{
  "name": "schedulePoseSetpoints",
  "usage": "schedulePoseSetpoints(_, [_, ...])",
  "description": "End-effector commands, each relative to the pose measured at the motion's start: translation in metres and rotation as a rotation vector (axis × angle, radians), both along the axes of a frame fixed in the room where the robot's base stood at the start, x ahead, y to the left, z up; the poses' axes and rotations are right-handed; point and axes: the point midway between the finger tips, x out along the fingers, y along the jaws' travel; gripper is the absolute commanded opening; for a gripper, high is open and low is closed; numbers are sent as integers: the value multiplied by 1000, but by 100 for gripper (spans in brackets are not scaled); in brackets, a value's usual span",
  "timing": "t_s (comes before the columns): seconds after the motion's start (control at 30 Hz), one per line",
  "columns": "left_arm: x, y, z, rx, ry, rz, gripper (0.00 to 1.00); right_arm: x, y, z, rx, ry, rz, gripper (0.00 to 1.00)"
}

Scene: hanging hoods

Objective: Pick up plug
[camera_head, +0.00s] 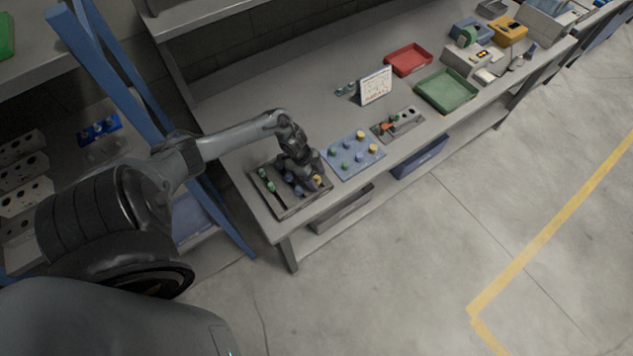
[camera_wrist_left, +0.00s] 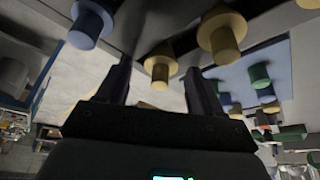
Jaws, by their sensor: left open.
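A dark tray (camera_head: 289,213) at the near left end of the workbench holds green plugs (camera_head: 264,174), blue plugs and a yellow plug (camera_head: 318,180). My left gripper (camera_head: 308,184) is over the right part of this tray and hides some of it. In the left wrist view its two fingers (camera_wrist_left: 158,82) are apart, with a yellow plug (camera_wrist_left: 160,70) showing in the gap between them. I cannot tell whether a finger touches it. Another yellow plug (camera_wrist_left: 222,38) is to its right and a blue plug (camera_wrist_left: 89,26) to its left. My right gripper is not visible.
A blue board (camera_head: 340,168) with several plugs lies right of the tray. Beyond it are a grey panel with holes (camera_head: 408,121), a white sign (camera_head: 376,86), a red tray (camera_head: 408,58) and a green tray (camera_head: 446,91). A blue post (camera_head: 130,85) stands left of the bench.

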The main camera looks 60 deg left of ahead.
Motion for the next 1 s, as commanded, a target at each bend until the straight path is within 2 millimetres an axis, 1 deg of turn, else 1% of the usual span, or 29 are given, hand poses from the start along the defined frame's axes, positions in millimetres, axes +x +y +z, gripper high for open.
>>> schedulePoseSetpoints(0.07, [0,0,1,0,0,0,66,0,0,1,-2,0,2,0])
schedulePoseSetpoints(0.1, [0,0,1,0,0,0,63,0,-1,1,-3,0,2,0])
schedulePoseSetpoints(0.27, [0,0,1,0,0,0,39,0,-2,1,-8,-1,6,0])
schedulePoseSetpoints(0.4, [0,0,1,0,0,0,17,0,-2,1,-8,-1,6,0])
schedulePoseSetpoints(0.47, [0,0,1,0,0,0,9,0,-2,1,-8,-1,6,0])
schedulePoseSetpoints(0.77, [0,1,2,0,0,0,9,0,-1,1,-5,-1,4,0])
schedulePoseSetpoints(0.87, [0,1,6,1,0,0,9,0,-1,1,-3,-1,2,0])
schedulePoseSetpoints(1.0, [0,1,18,2,-1,-1,9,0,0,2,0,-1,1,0])
